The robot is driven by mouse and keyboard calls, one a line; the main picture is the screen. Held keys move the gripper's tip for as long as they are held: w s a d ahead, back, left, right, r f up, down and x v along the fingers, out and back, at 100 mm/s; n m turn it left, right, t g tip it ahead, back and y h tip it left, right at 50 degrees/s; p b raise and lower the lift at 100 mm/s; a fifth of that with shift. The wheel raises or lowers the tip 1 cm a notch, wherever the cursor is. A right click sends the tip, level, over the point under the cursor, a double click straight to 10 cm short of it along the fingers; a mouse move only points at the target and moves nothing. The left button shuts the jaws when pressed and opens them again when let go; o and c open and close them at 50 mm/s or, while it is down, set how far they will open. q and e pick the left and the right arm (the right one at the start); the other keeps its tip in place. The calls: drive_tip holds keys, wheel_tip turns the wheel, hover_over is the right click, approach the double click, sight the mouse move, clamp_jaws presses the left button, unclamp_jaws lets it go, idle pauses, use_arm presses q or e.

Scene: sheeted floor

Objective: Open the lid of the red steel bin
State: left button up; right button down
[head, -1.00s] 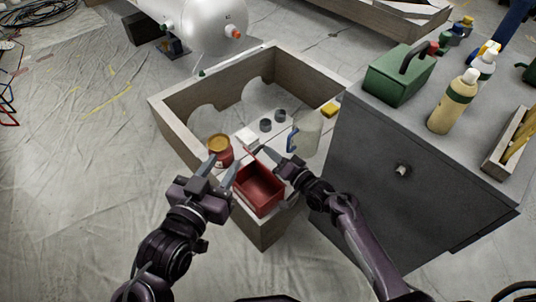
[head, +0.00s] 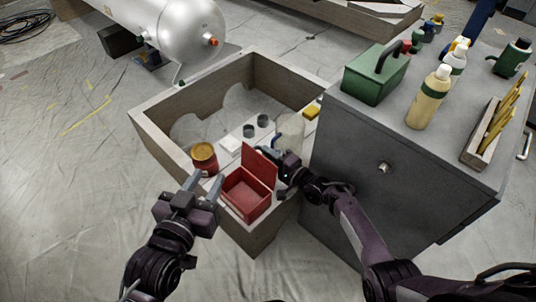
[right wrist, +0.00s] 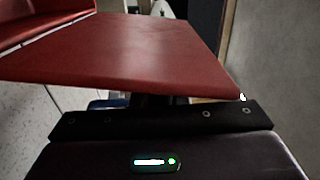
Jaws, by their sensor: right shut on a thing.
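The red steel bin (head: 246,200) sits at the near corner of the wooden box, its inside open to view. Its red lid (head: 260,166) stands raised, roughly upright, along the bin's far right side. My right gripper (head: 274,163) is shut on the lid from the right; its fingertips are partly hidden. In the right wrist view, the lid (right wrist: 135,50) spans the picture just beyond the gripper body, with part of the bin at upper left. My left gripper (head: 205,182) is open and empty, just left of the bin.
A red can with a yellowish top (head: 204,158) stands left of the bin. A clear jug (head: 290,130), dark cups (head: 256,127) and a yellow block (head: 311,112) are farther back. A grey cabinet (head: 345,165) with bottles and a green toolbox (head: 375,78) stands close on the right.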

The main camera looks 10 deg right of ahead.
use_arm(q)
drive_tip(key=shift+w+r, duration=0.15)
drive_tip(key=shift+r, duration=0.15)
use_arm(e)
drive_tip(key=c, duration=1.5)
unclamp_jaws()
drive_tip(key=shift+o, duration=0.2)
